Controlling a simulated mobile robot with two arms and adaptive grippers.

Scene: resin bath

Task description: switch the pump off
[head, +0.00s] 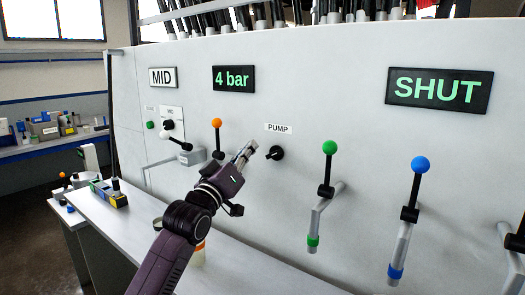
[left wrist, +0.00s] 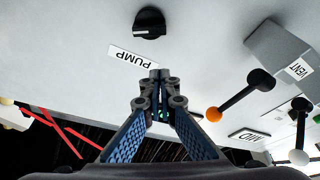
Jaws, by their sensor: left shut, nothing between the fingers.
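The pump switch is a black rotary knob (head: 276,153) on the white panel, just under the PUMP label (head: 279,128). Its grip looks slanted, with one end toward the lower left. My left gripper (head: 248,149) is shut and empty, just left of the knob and apart from it. In the left wrist view the knob (left wrist: 150,22) is at the top, beyond the closed fingertips (left wrist: 160,76), with the upside-down PUMP label (left wrist: 133,57) between them. The knob's set position cannot be read for sure. My right gripper is not in view.
An orange-balled lever (head: 217,123) stands close left of my gripper. Green-balled (head: 329,148) and blue-balled (head: 420,165) levers are to the right. Signs read MID (head: 162,77), 4 bar (head: 233,79) and SHUT (head: 439,90). A white ledge (head: 255,268) runs below the panel.

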